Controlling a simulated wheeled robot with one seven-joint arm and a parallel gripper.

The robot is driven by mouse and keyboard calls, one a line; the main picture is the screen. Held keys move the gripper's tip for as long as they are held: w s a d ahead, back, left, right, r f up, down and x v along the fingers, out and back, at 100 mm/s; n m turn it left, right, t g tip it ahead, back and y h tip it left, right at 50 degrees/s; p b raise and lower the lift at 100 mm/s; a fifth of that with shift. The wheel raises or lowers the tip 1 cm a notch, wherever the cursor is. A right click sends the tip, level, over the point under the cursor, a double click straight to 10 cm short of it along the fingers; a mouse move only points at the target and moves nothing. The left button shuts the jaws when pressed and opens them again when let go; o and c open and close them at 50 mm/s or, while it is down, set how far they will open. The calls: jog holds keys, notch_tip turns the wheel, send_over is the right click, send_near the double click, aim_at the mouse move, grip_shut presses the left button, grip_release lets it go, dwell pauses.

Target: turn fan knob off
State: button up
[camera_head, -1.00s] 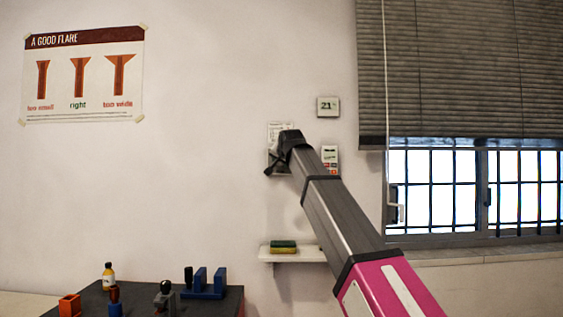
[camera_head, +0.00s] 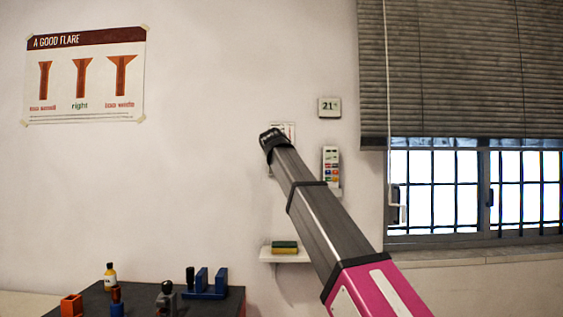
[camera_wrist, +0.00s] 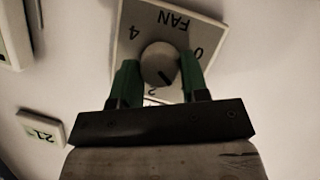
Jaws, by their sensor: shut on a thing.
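The fan knob (camera_wrist: 157,62) is round and pale, on a white wall plate (camera_wrist: 180,20) marked FAN, upside down in the wrist view. The numbers 4, 0 and 2 show around it. Its dark pointer mark lies between the 0 and the 2. My gripper (camera_wrist: 160,74) is shut on the knob, with one green finger on each side. In the head view the plate (camera_head: 289,130) is mostly behind the end of my arm, and the knob and fingers are hidden.
A thermostat reading 21 (camera_head: 329,107) and a remote in a wall holder (camera_head: 331,170) are to the right of the plate. A small shelf (camera_head: 284,256) with sponges is below. A window with a blind (camera_head: 455,65) is at the right.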

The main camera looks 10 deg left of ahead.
jog(key=n+t+h, duration=0.1)
jog(key=n, duration=0.2)
jog(key=n+t+h, duration=0.1)
jog(key=n, duration=0.2)
jog(key=n+t+h, duration=0.1)
jog(key=n, duration=0.3)
jog(key=shift+s+a+f+t+h, duration=0.1)
jog(key=shift+a+f+t+h, duration=0.05)
jog(key=shift+f+t+h, duration=0.2)
dwell(0.4)
jog(key=o, duration=0.9)
jog(key=s+a, duration=0.1)
jog(key=s, duration=0.9)
jog(key=shift+s+a, duration=0.3)
jog(key=shift+a, duration=0.05)
